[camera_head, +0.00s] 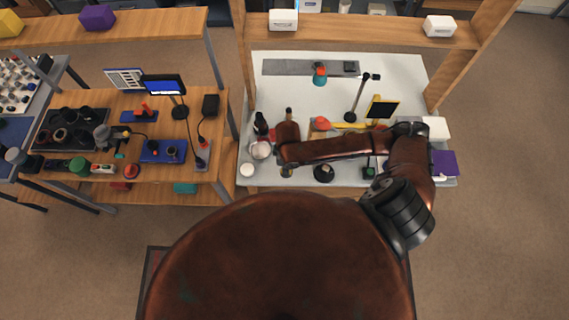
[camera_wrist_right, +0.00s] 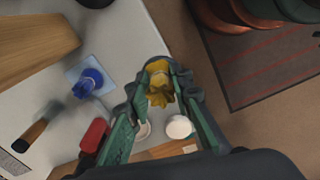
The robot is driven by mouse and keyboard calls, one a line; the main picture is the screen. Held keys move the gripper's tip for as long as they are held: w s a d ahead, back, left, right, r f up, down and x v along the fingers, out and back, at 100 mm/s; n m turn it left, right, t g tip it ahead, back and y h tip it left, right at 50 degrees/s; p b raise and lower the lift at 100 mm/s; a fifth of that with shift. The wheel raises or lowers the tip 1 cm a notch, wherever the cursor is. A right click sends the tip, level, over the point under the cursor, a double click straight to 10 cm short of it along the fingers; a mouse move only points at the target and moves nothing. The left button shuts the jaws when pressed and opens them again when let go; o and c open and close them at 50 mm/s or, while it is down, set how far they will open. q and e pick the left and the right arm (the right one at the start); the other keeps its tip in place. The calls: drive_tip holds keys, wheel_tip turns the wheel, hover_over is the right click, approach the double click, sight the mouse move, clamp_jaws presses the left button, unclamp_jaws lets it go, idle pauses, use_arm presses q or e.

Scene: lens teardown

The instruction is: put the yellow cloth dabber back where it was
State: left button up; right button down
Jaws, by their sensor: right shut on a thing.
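The yellow cloth dabber (camera_wrist_right: 160,84) shows in the right wrist view, between the fingertips of my right gripper (camera_wrist_right: 157,90). The gripper is shut on it, and its green-padded fingers sit on both sides of it. The dabber appears to be above the edge of the white bench top (camera_head: 395,75); its height cannot be told. In the head view my right forearm reaches left across the bench and I cannot make out the dabber. The place it came from cannot be identified. My left gripper is not in view.
A white round jar (camera_wrist_right: 180,127) is close to the gripper; a blue item (camera_wrist_right: 88,82) sits on a pale pad. A white bowl (camera_head: 260,149) and dark bottle (camera_head: 261,124) stand at the bench's left. A wooden shelf (camera_head: 360,30) spans the back.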

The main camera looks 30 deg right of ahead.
drive_tip(key=w+f, duration=0.1)
drive_tip(key=w+d+f, duration=0.1)
drive_tip(key=w+f, duration=0.2)
drive_tip(key=f, duration=0.1)
drive_tip(key=shift+w+d+f, duration=0.1)
drive_tip(key=shift+w+d, duration=0.25)
drive_tip(key=shift+w, duration=0.05)
drive_tip(key=shift+w+d+f, duration=0.1)
drive_tip(key=shift+w+f, duration=0.25)
drive_tip(key=shift+f, duration=0.15)
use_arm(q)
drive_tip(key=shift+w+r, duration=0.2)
use_arm(e)
drive_tip(key=shift+w+d+f, duration=0.1)
drive_tip(key=shift+w+f, duration=0.05)
drive_tip(key=shift+f, duration=1.5)
drive_tip(key=shift+f, duration=0.15)
drive_tip(key=c, duration=1.7)
unclamp_jaws()
wheel_tip(320, 180, up, 12)
drive_tip(key=shift+r, duration=0.2)
